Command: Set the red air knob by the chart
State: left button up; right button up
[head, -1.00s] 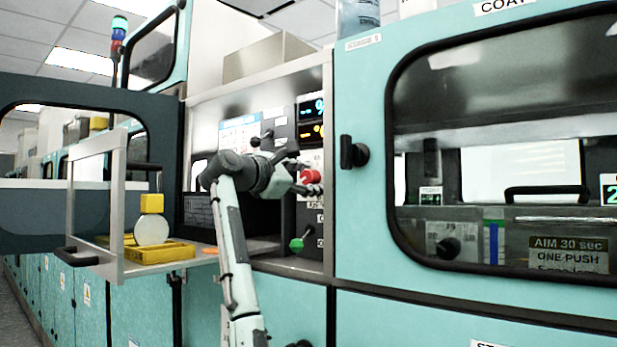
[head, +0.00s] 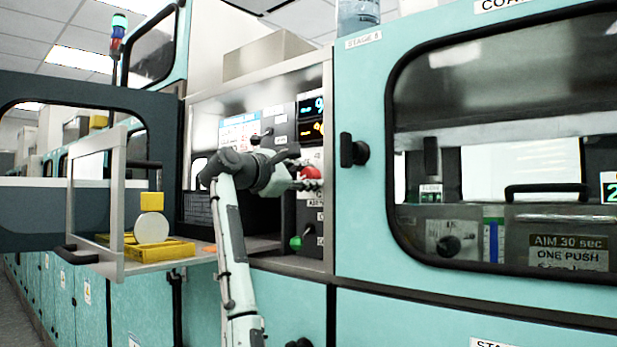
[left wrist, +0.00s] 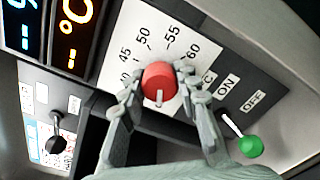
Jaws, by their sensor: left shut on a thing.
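The red air knob (left wrist: 159,82) sits on a dial plate with the numbers 45, 50, 55 and 60 in the left wrist view. A pale pointer line on it faces the bottom of that view, away from the numbers. My left gripper (left wrist: 160,90) is shut on the knob, one finger on each side. In the head view the red knob (head: 310,172) shows at the tips of my left gripper (head: 308,182). The chart (head: 238,131) is a white and blue sheet on the back panel, too small to read. My right gripper is not in view.
A green-tipped lever (left wrist: 249,146) with ON and OFF labels is close beside the knob. Lit displays (head: 311,118) are above it. A black lever (head: 267,134) stands near the chart. A yellow tray (head: 150,252) rests on the shelf at left.

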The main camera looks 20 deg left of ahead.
pick_arm(q)
jog(key=m, duration=0.5)
jog(key=shift+f, duration=0.1)
jog(key=m, duration=0.4)
jog(key=shift+a+m, duration=0.1)
jog(key=shift+m, duration=0.3)
jog(key=m, duration=1.4)
jog(key=shift+m, duration=0.3)
jog(key=m, duration=0.9)
jog(key=shift+m, duration=2.7)
